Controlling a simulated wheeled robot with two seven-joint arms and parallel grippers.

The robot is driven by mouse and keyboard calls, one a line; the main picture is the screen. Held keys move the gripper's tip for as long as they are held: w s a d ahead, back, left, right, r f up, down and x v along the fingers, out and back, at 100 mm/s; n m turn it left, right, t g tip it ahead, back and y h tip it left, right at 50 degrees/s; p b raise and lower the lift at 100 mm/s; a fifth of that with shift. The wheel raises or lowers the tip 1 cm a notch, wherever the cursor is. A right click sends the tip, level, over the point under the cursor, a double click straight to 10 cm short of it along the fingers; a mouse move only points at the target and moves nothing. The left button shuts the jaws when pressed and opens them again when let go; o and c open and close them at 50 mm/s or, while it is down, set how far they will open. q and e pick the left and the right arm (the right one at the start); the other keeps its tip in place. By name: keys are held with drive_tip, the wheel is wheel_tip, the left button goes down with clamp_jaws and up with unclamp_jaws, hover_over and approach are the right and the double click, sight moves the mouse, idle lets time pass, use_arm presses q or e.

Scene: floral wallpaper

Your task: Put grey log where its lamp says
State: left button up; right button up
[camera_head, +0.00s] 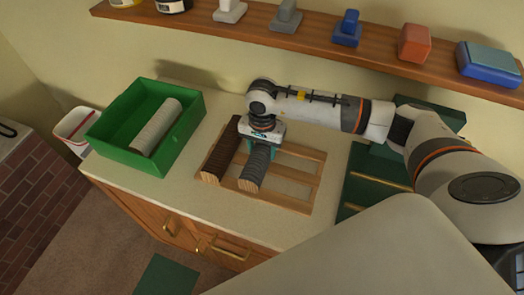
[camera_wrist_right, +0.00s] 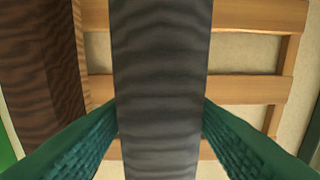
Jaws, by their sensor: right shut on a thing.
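The grey log (camera_head: 252,176) has dark wavy grain and lies lengthwise over the slats of a wooden rack (camera_head: 315,168) on the counter. My right gripper (camera_head: 260,150) is shut on it from above, and its green fingers flank the log (camera_wrist_right: 160,90) in the right wrist view. I cannot tell whether the log still touches the rack. A dark brown log (camera_head: 221,152) lies on the rack just left of it. A pale log (camera_head: 157,127) lies in the green box (camera_head: 111,152) at the left. I cannot make out a lamp. My left gripper is not in view.
A wall shelf (camera_head: 285,43) runs along the back with blue, grey and red objects. A white bin (camera_head: 74,124) stands left of the green box. A dark green piece with brass bars (camera_head: 375,180) lies right of the rack. A narrow counter strip separates box and rack.

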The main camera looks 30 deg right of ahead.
sight(262, 147)
wheel_tip(262, 147, down, 2)
drive_tip(key=shift+f+p, duration=0.1)
drive_tip(key=shift+p, duration=0.2)
drive_tip(key=shift+f+b, duration=0.3)
drive_tip(key=o, duration=1.3)
drive_tip(key=shift+c, duration=0.2)
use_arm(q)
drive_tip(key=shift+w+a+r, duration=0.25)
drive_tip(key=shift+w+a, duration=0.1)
use_arm(e)
drive_tip(key=shift+s, duration=0.1)
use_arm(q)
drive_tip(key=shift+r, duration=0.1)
use_arm(e)
drive_tip(key=shift+r, duration=0.1)
drive_tip(key=shift+r, duration=0.2)
wheel_tip(262, 147, up, 10)
drive_tip(key=b, duration=0.3)
drive_tip(key=shift+r, duration=0.9)
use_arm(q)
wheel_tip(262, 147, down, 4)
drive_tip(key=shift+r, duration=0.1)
